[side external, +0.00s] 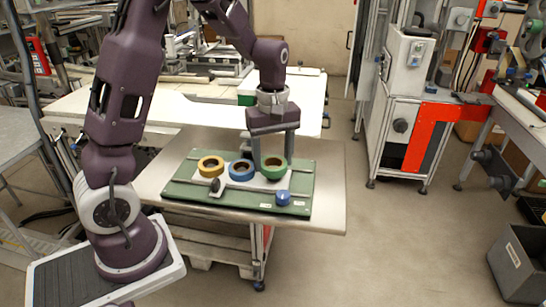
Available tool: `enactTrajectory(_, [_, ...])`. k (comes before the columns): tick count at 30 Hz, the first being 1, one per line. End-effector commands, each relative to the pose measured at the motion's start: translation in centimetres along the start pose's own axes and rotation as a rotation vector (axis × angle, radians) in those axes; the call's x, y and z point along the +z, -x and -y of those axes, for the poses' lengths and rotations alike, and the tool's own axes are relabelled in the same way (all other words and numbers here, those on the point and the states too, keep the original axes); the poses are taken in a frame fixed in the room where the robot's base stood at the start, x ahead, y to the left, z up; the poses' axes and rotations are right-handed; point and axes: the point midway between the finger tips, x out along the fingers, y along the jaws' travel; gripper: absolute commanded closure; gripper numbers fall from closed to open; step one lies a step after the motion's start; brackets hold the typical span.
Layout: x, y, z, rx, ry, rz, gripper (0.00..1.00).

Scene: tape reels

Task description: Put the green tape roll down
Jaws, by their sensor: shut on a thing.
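The green tape roll (274,174) is at the right end of a row of rolls over the green board (240,203). My gripper (273,158) points straight down above it, with its fingers reaching the roll. The gripper is shut on the green tape roll. I cannot tell whether the roll touches the white plate (256,184) under it or hangs just above it.
A blue tape roll (241,174) sits close left of the green one, and a yellow tape roll (211,169) is further left. A blue knob (282,198) stands at the board's front right. A dark knob (215,186) is at the front left. The metal table (330,190) is bare to the right.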

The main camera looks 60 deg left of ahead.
Motion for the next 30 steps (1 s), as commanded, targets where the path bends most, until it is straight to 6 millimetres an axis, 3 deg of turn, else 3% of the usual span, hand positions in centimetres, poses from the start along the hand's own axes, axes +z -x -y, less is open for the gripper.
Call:
enactTrajectory(16, [0.0, -1.2, 0.0, 0.000, 0.000, -0.001, 0.81])
enactTrajectory(17, [0.0, -1.2, 0.0, 0.000, 0.000, -0.001, 0.40])
enactTrajectory(20, [0.0, -1.1, 0.0, 0.000, -0.001, -0.001, 0.20])
enactTrajectory(27, [-0.1, -1.0, 0.0, -0.001, 0.000, -0.001, 0.20])
enactTrajectory(30, [-0.1, 0.2, 0.0, 0.002, 0.000, -0.003, 0.20])
